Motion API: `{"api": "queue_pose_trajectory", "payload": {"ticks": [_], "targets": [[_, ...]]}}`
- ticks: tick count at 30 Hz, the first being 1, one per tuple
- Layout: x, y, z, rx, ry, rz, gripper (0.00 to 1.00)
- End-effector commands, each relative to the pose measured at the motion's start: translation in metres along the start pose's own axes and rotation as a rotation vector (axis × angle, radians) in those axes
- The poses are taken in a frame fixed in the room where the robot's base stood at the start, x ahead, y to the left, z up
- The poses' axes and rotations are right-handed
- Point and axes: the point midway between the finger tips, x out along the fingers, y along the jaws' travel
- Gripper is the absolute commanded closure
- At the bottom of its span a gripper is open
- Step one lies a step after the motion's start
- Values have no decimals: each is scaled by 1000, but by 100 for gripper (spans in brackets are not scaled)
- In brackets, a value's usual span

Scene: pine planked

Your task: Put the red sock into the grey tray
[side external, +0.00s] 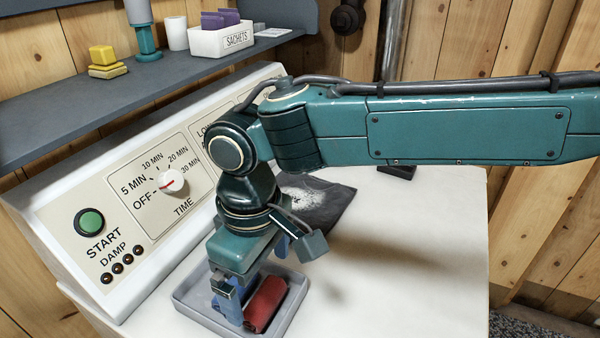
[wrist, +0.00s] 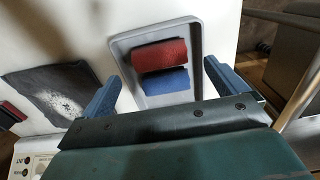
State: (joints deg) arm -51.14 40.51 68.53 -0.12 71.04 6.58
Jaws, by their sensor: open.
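The red sock (side external: 265,305), rolled up, lies inside the grey tray (side external: 188,308) on the white worktop. In the wrist view the red sock (wrist: 160,54) lies beside a blue rolled piece (wrist: 167,86), within the rim of the tray (wrist: 121,46). My gripper (side external: 252,280) points down over the tray. Its blue fingers are wide apart with nothing held between them, as the wrist view of my gripper (wrist: 158,72) shows. In the side view my gripper hides part of the tray and most of the blue piece.
A dark cloth (side external: 335,212) with white powder lies behind my gripper. A sloped control panel (side external: 110,205) borders the worktop on the left. A shelf (side external: 120,85) above it holds a sachets box (side external: 221,42). The worktop's right side is clear.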

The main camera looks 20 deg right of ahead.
Motion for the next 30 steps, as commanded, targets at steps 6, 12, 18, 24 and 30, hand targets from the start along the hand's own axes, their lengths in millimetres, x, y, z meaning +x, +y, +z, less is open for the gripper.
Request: {"api": "queue_pose_trajectory", "payload": {"ticks": [6,12,18,24,30], "targets": [[-25,0,0,0,3,0,2],[-59,0,-1,0,5,-1,2],[-89,0,-1,1,4,-1,2],[-112,0,-1,0,3,0,2],[-125,0,0,0,1,0,2]]}}
